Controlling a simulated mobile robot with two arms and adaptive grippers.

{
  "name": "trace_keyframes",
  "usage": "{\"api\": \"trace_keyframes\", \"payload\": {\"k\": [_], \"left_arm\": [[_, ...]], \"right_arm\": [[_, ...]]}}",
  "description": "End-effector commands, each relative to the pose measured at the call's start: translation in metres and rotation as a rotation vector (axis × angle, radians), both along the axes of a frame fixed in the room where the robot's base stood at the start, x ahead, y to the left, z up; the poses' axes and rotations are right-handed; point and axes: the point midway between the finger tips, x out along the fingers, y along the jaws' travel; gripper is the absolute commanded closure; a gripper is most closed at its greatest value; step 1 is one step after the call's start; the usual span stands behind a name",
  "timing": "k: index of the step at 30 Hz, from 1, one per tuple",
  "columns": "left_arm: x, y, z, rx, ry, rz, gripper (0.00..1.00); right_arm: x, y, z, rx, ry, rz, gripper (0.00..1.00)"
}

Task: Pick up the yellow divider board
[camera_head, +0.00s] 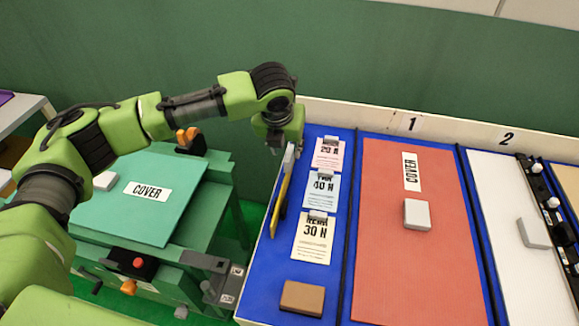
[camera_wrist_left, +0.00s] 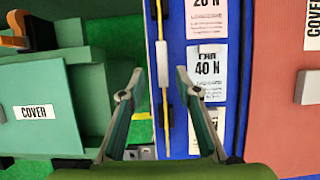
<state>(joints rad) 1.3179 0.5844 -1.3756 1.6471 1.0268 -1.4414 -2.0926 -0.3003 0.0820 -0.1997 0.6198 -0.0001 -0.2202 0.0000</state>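The yellow divider board (camera_head: 280,203) stands on edge at the left side of the blue tray (camera_head: 270,285), with a pale grip piece at its top. In the left wrist view the board (camera_wrist_left: 160,22) shows edge-on as a thin yellow line, with the pale grip piece (camera_wrist_left: 163,64) midway along it. My left gripper (camera_head: 281,140) is over the board's far end. In the left wrist view its two fingers (camera_wrist_left: 159,72) are spread apart on either side of the board's line, with nothing held between them. My right gripper is in neither view.
Labelled cards (camera_head: 312,237) and a brown block (camera_head: 302,298) lie right of the board. A red panel (camera_head: 415,265) marked COVER and a white panel (camera_head: 505,190) lie further right. A green fixture (camera_head: 130,218) with a cover stands left, across a gap.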

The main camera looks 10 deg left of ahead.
Motion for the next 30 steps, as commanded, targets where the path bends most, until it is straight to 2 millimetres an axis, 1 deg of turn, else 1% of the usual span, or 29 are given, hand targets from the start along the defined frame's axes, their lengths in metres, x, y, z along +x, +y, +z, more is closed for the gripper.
{"api": "trace_keyframes", "payload": {"k": [1,3,8,15,18,26,30], "left_arm": [[0.003,0.000,-0.007,-0.001,0.002,0.001,0.69],[0.005,0.000,-0.013,0.000,0.000,0.000,0.69],[0.009,-0.001,-0.022,0.000,0.000,-0.001,0.69],[0.020,-0.004,-0.055,0.000,0.000,0.001,0.69],[0.023,-0.004,-0.064,-0.001,0.000,0.000,0.69],[0.025,-0.004,-0.066,-0.001,-0.002,-0.001,0.69],[0.025,-0.004,-0.066,-0.001,-0.002,0.000,1.00]], "right_arm": [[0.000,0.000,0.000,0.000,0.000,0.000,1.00],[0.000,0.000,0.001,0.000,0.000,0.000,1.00],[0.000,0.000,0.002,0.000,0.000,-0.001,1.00],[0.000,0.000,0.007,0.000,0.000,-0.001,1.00],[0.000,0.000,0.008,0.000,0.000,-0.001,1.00],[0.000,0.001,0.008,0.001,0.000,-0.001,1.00],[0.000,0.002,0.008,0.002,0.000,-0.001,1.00]]}}
